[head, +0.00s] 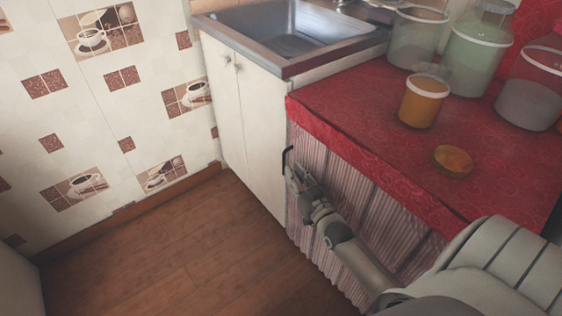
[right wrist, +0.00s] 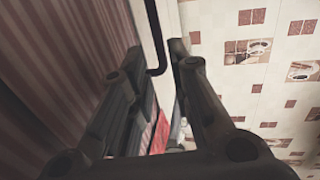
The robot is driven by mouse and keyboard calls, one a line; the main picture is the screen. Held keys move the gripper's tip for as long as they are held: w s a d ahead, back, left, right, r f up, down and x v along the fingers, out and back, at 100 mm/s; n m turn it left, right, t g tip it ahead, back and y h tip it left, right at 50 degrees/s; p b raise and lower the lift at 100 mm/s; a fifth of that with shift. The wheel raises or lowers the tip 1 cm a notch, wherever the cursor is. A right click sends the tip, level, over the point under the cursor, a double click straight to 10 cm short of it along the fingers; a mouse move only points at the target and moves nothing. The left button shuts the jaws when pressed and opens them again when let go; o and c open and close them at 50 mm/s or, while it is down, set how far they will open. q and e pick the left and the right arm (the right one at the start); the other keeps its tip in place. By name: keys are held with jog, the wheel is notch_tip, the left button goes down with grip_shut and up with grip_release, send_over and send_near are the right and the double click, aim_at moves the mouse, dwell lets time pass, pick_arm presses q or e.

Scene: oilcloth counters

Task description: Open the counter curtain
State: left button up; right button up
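The striped pink-and-white curtain (head: 335,185) hangs below the red oilcloth counter and covers its front. It also fills the left side of the right wrist view (right wrist: 60,60). A thin black bent handle (head: 286,158) is at the curtain's left edge, beside the white cabinet; it shows in the right wrist view (right wrist: 151,25) too. My right gripper (head: 294,178) is at that edge, with my arm across the curtain front. In the wrist view its fingers (right wrist: 156,62) are apart, with the handle's lower end seen between them; contact cannot be told. My left gripper is out of view.
A white cabinet (head: 250,130) with a steel sink (head: 290,30) adjoins the counter on the left. Several jars, including an orange one (head: 423,103), and a round lid (head: 453,160) stand on the red counter top (head: 370,120). The wooden floor (head: 190,255) in front is clear.

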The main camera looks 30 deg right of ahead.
aim_at(284, 160)
jog(key=shift+w+d+b, duration=0.15)
jog(key=shift+w+b, duration=0.1)
jog(key=shift+w, duration=1)
jog(key=shift+w+d+b, duration=0.2)
jog(key=shift+w+b, duration=0.1)
jog(key=shift+w, duration=0.95)
jog(key=shift+w+d+b, duration=0.15)
jog(key=shift+w+b, duration=0.1)
jog(key=shift+w, duration=1)
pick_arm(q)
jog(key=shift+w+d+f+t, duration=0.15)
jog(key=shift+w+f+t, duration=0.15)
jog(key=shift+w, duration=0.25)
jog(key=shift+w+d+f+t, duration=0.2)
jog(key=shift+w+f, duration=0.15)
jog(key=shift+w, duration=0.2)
pick_arm(e)
grip_shut()
